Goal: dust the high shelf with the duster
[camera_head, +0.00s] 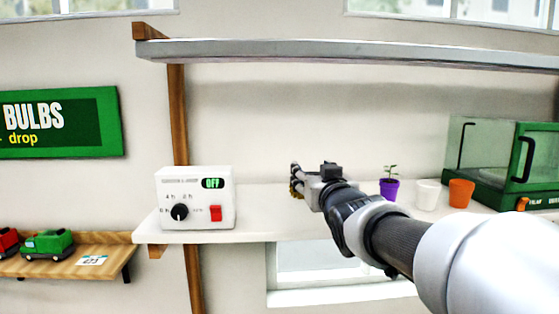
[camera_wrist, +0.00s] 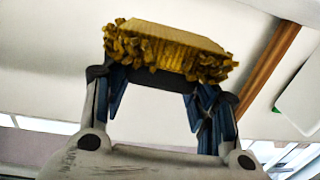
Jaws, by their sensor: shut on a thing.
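The high shelf (camera_head: 350,52) is a long grey-edged board that runs across the top of the head view. My gripper (camera_head: 300,182) is well below it, in front of the pale wall and just above the lower white shelf's level in the picture. The wrist view shows my gripper (camera_wrist: 163,85) shut on the duster (camera_wrist: 168,48), a yellow block with a shaggy fringe, between its two fingers. In the head view only a small yellow-brown bit of the duster (camera_head: 296,190) shows past the gripper. The high shelf's top surface is hidden from below.
The lower white shelf (camera_head: 260,229) holds a white control box (camera_head: 197,198) reading OFF, a purple plant pot (camera_head: 389,188), a white pot (camera_head: 427,194), an orange pot (camera_head: 461,193) and a green glass-sided case (camera_head: 500,165). A wooden upright (camera_head: 179,120) stands left. Toy trucks (camera_head: 48,245) sit lower left.

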